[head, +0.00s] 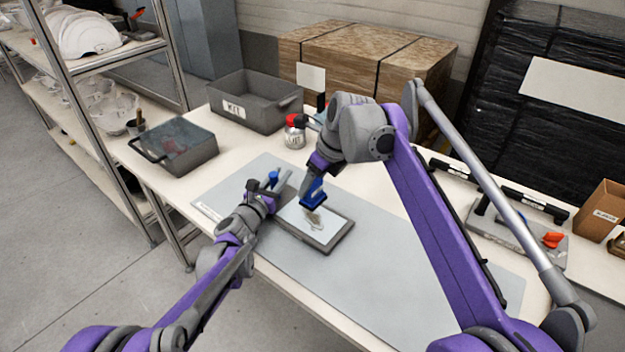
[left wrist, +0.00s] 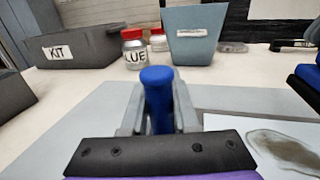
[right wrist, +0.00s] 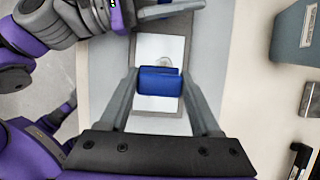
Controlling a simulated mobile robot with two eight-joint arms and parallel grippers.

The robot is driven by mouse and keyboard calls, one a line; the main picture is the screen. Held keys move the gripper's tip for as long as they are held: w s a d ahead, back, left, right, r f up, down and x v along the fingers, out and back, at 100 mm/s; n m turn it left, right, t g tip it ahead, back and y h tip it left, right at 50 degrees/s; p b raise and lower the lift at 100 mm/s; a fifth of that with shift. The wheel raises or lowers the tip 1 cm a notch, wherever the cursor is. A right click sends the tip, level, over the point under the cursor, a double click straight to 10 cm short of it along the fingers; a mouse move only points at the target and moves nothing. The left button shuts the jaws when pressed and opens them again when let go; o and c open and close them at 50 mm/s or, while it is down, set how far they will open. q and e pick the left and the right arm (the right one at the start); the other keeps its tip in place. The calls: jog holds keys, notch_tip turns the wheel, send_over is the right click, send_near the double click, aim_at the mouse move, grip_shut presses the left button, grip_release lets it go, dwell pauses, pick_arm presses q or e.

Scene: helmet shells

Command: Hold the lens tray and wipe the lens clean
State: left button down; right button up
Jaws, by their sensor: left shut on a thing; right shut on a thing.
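The lens tray (head: 340,240) is a grey frame lying on the mat around a pale lens (head: 325,234). A brownish smudge (head: 313,218) marks the lens, and it also shows in the left wrist view (left wrist: 285,150). My left gripper (head: 273,186) is shut on a blue upright handle (left wrist: 158,100) at the tray's left end. My right gripper (head: 314,187) is shut on a blue wiping block (right wrist: 160,82), which is over the lens beside the smudge. I cannot tell whether the block touches the lens.
A grey board with orange clips (head: 520,235) lies at right. The mat (head: 420,285) is clear in front.

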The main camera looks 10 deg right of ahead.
jog(key=shift+f, duration=1.4)
jog(key=shift+f, duration=0.2)
jog(key=shift+w+a, duration=1.15)
jog(key=shift+a, duration=0.05)
jog(key=shift+f, duration=0.5)
jog(key=shift+s, duration=0.1)
jog(key=shift+s+d, duration=2.2)
jog(key=shift+d, duration=0.2)
jog(key=shift+f, duration=0.5)
jog(key=shift+w+a, duration=0.1)
